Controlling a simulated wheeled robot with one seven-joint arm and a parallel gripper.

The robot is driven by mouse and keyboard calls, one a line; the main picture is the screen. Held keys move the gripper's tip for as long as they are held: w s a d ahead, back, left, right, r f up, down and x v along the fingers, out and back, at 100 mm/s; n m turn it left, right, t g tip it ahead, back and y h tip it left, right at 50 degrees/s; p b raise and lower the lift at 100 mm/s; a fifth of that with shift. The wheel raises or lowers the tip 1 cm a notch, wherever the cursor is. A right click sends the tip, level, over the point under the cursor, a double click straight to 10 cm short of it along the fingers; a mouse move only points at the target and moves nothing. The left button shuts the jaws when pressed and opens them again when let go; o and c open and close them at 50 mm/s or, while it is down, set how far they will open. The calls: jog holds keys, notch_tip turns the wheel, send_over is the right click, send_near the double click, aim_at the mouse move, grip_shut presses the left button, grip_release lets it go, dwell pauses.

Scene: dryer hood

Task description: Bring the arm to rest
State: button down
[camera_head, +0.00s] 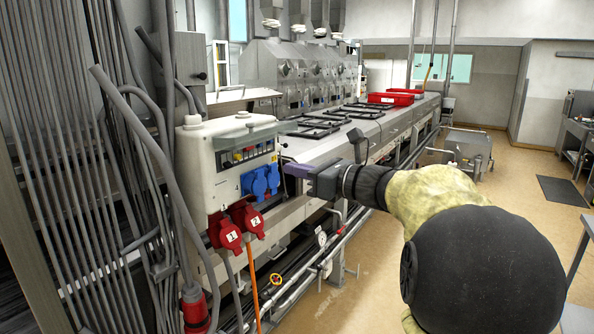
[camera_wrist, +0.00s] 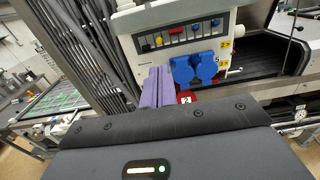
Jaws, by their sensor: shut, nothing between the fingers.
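My gripper (camera_head: 288,169) reaches in from the right in the head view, held out level in front of the metal bench. Its purple fingers are together and empty; they also show side by side in the wrist view (camera_wrist: 159,72). The fingertips are close to the right side of a pale socket box (camera_head: 229,160) in the head view. I cannot tell whether they touch it. In the wrist view the box (camera_wrist: 178,38) lies beyond the fingertips. My arm covers part of the floor and the bench front.
The box carries blue sockets (camera_head: 261,182) and red plugs (camera_head: 239,228) with hanging cables. Grey pipes (camera_head: 141,130) line the wall at left. The long metal bench (camera_head: 335,146) holds black frames and red trays (camera_head: 390,98). Open floor (camera_head: 520,185) lies at right, with a cart (camera_head: 468,145).

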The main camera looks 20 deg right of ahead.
jog(key=shift+w, duration=0.1)
dwell(0.3)
jog(key=s+a+f+n+g+h, duration=0.1)
jog(key=s+a+f+n+g, duration=0.2)
jog(key=f, duration=0.4)
jog(key=s+a+f+n+g+h, duration=0.2)
jog(key=f+n+g, duration=0.15)
jog(key=f, duration=0.45)
jog(key=s+a+f+n+g+h, duration=0.1)
jog(key=s+a+f+n+g, duration=0.15)
jog(key=f, duration=0.45)
jog(key=s+f+n+g+h, duration=0.3)
jog(key=s+f+n+h, duration=0.3)
jog(key=s+f+n, duration=0.7)
jog(key=f+n, duration=0.1)
jog(key=n, duration=0.5)
jog(key=shift+s+n+h, duration=0.3)
jog(key=shift+n, duration=0.1)
jog(key=shift+a, duration=0.1)
